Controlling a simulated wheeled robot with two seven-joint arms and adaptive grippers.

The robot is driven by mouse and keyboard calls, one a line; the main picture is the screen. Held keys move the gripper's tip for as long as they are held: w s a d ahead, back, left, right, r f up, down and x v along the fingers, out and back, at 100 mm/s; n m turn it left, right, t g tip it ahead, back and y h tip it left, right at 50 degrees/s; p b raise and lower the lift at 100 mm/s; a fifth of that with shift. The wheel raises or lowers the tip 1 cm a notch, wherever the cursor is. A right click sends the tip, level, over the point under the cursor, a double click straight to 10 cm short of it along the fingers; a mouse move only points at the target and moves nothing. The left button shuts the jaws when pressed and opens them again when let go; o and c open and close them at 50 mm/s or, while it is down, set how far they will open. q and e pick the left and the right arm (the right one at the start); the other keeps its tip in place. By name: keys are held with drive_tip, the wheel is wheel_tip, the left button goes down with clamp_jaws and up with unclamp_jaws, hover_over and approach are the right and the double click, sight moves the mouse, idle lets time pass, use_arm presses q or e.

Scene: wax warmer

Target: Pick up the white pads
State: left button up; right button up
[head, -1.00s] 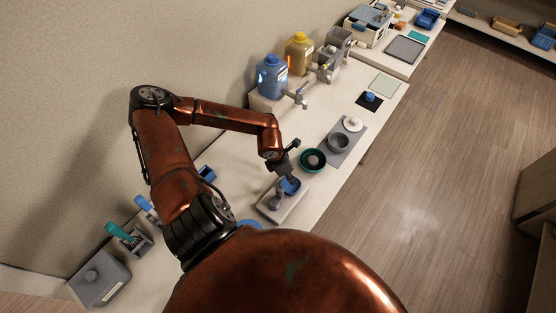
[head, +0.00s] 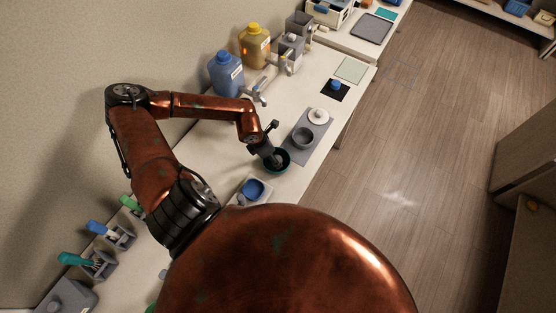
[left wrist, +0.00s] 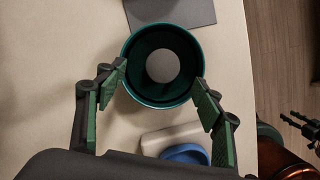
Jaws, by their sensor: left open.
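A round teal bowl (head: 287,167) stands on the table, partly hidden by my left gripper. In the left wrist view the teal bowl (left wrist: 135,90) is seen from above, with one pale grey-white round pad (left wrist: 162,66) in its middle. My left gripper (left wrist: 162,76) is open and empty. Its fingers are over the left and right sides of the bowl's rim in that view; I cannot tell whether they touch it. In the head view the left gripper (head: 268,150) is at the bowl. Dark fingers, apparently my right gripper (left wrist: 300,130), show at the wrist view's right edge.
A blue dish (head: 254,188) on a white base stands close to the bowl. A grey mat (head: 318,128) behind it holds a grey bowl (head: 303,138) and a white lidded item (head: 318,116). Blue (head: 226,75) and yellow (head: 255,47) jugs stand along the wall.

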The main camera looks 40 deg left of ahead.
sight(267, 164)
use_arm(q)
drive_tip(key=o, duration=0.3)
drive_tip(key=shift+w+d+f+p, duration=0.15)
drive_tip(key=shift+f+p, duration=0.15)
drive_tip(key=shift+f, duration=0.1)
drive_tip(key=shift+w+d+f+p, duration=0.15)
drive_tip(key=shift+f+p, duration=0.1)
drive_tip(key=shift+f, duration=0.15)
drive_tip(key=shift+o, duration=0.8)
drive_tip(key=shift+w+f, duration=0.25)
drive_tip(key=shift+f, duration=0.4)
drive_tip(key=o, duration=0.5)
drive_tip(key=shift+p+x, duration=0.3)
drive_tip(key=shift+x, duration=0.55)
drive_tip(key=shift+s+f, duration=0.15)
drive_tip(key=c, duration=0.9)
drive_tip(key=shift+s, duration=0.1)
drive_tip(key=shift+c, duration=1)
use_arm(e)
drive_tip(key=shift+s+r, duration=0.35)
drive_tip(key=shift+r, duration=0.55)
